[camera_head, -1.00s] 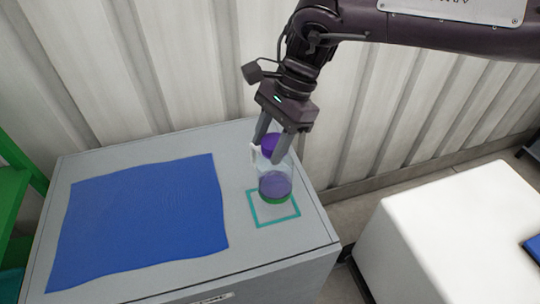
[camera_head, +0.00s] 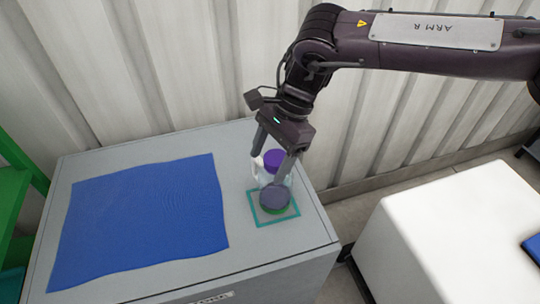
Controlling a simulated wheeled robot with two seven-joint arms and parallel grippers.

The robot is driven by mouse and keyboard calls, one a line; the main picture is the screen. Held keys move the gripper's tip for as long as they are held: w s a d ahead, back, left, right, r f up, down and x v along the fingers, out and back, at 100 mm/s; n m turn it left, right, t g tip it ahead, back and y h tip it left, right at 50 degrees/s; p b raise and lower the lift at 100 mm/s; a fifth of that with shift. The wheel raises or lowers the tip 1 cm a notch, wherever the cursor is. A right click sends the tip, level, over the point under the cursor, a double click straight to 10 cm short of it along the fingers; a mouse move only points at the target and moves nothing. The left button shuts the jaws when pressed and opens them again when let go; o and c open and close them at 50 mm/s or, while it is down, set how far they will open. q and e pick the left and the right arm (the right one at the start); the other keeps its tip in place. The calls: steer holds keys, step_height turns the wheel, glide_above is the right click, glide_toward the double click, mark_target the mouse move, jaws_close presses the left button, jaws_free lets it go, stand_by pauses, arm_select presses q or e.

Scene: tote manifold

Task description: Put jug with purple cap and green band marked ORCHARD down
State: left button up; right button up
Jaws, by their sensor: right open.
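The jug (camera_head: 275,196) is clear, with a purple cap (camera_head: 274,161), a pale handle at its left and a green band low down; no lettering is readable. It stands upright, its base inside the teal square outline (camera_head: 288,215) on the grey cabinet top. My right gripper (camera_head: 270,168) is open, its two fingers on either side of the jug's upper part. I cannot tell whether a finger touches it. My left gripper is not in view.
A blue cloth (camera_head: 140,220) covers much of the grey cabinet top (camera_head: 262,248) left of the jug. A white block (camera_head: 450,235) stands to the right across a gap. A corrugated wall (camera_head: 120,80) rises behind, and a green frame (camera_head: 12,200) is at the left edge.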

steer(key=v, duration=1.2)
